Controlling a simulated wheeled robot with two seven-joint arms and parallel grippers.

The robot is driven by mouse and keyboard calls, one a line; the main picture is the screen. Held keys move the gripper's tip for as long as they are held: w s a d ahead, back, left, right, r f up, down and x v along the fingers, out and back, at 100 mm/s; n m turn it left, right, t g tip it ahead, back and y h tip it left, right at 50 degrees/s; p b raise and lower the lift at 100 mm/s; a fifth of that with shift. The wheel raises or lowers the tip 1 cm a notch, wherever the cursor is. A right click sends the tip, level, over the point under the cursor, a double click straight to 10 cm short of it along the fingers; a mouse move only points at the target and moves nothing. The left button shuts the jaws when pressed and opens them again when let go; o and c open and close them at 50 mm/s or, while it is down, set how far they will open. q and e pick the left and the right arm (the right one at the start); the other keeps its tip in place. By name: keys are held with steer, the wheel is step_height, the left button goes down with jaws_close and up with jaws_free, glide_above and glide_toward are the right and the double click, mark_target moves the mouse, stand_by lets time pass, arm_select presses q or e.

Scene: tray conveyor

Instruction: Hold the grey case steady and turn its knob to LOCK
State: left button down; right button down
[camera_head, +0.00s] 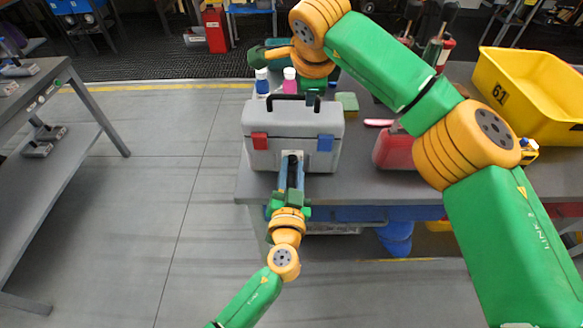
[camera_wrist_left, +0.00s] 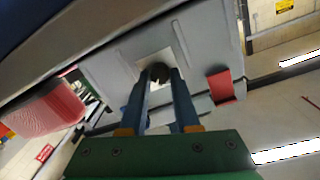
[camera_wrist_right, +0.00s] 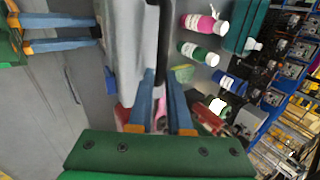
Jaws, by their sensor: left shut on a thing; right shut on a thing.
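The grey case (camera_head: 290,120) stands upright near the front edge of the grey bench, with a red latch (camera_head: 260,141), a blue latch (camera_head: 325,142) and a black handle (camera_head: 285,97) on top. My left gripper (camera_head: 291,158) reaches the case front from below. In the left wrist view its blue fingers are shut on the dark round knob (camera_wrist_left: 159,72) on a pale plate. The knob's pointer and LOCK mark cannot be read. My right gripper (camera_wrist_right: 160,90) is shut on the black handle, which also shows in the right wrist view (camera_wrist_right: 162,42); its fingers are mostly hidden in the head view.
Bottles (camera_head: 290,80) and a yellow-green sponge (camera_head: 348,103) stand behind the case. A red container (camera_head: 394,150) is to its right, partly behind my right arm. A yellow crate (camera_head: 530,75) marked 61 is at the back right. Open floor lies left of the bench.

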arm_select(q)
steer(key=m, duration=0.4)
arm_select(e)
steer(key=shift+f, duration=0.1)
arm_select(q)
steer(key=shift+m+y, duration=0.3)
steer(key=shift+m, duration=1.8)
steer(key=c, duration=0.6)
jaws_free()
steer(key=shift+c, duration=0.2)
steer(key=s, duration=1.2)
steer(key=shift+r, duration=0.2)
